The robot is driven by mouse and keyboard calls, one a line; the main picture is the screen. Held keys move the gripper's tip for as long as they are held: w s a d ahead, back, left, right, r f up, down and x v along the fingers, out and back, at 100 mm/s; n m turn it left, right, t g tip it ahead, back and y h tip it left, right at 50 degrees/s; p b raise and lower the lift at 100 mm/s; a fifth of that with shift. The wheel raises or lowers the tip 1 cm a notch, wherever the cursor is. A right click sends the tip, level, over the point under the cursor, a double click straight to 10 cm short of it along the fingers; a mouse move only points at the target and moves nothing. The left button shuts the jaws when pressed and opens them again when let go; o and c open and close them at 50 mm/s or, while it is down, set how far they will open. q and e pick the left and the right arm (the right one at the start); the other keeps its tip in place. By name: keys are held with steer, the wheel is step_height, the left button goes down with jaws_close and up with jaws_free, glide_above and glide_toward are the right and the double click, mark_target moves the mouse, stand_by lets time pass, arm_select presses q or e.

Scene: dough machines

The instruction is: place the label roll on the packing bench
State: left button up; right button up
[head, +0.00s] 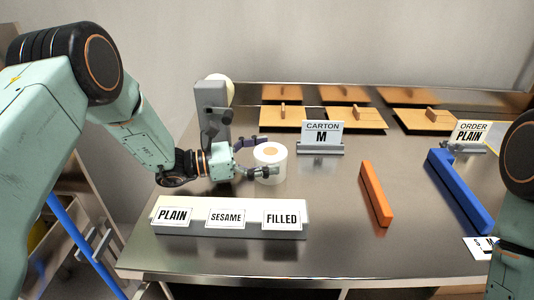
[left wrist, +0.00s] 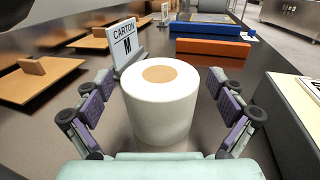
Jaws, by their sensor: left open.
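The label roll (head: 270,163) is a white cylinder with a tan core, standing upright on the steel packing bench (head: 330,215). In the left wrist view the roll (left wrist: 163,108) stands between the two fingers of my left gripper (left wrist: 162,118). In the head view my left gripper (head: 262,158) reaches in from the left, one finger at the far side of the roll and one at the near side. Its fingers are open, with gaps to the roll in the wrist view. My right gripper is out of view; only part of my right arm shows at the right edge.
A white block with PLAIN, SESAME and FILLED labels (head: 230,230) lies in front. A grey dispenser (head: 212,103) stands behind my gripper.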

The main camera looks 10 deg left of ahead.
arm_select(q)
steer(key=shift+a+r, duration=0.15)
steer(key=shift+a, duration=0.1)
steer(key=p+v, duration=0.1)
steer(key=v, duration=0.9)
steer(key=shift+s+a, duration=0.1)
steer(key=shift+a, duration=0.05)
steer(key=shift+s+a, duration=0.45)
steer(key=shift+a, duration=0.1)
steer(key=shift+a, duration=0.15)
steer(key=shift+r+p, duration=0.1)
steer(key=shift+p, duration=0.2)
